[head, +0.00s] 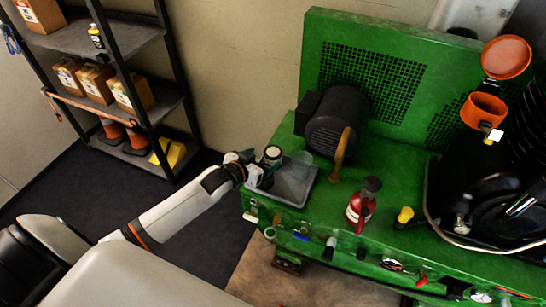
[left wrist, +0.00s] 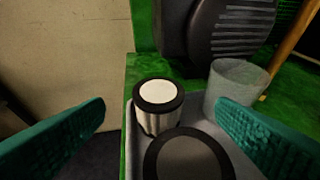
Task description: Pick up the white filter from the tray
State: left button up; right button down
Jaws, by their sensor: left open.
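The grey tray (head: 297,190) sits on the left end of the green machine. The white filter (left wrist: 158,93), a pleated cylinder with a black rim and white top, stands upright in it in the left wrist view. A dark-topped round item (left wrist: 188,160) is nearer the camera and partly overlaps it. A translucent grey cup-like cylinder (left wrist: 237,85) stands to the right. My left gripper (head: 256,168) is at the tray's left side. In the left wrist view its teal fingers (left wrist: 162,108) are wide apart and empty, the filter showing between them. My right gripper is not in view.
A black motor (head: 336,120) and a wooden handle (head: 342,152) stand behind and right of the tray. A red bottle (head: 361,205) and a yellow-topped item (head: 404,217) stand further right. A shelf (head: 110,90) is at the left.

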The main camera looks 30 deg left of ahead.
aim_at(273, 152)
pick_arm(q)
jog(key=x, duration=0.5)
jog(key=shift+r, duration=0.1)
jog(key=shift+c, duration=0.3)
jog(key=c, duration=1)
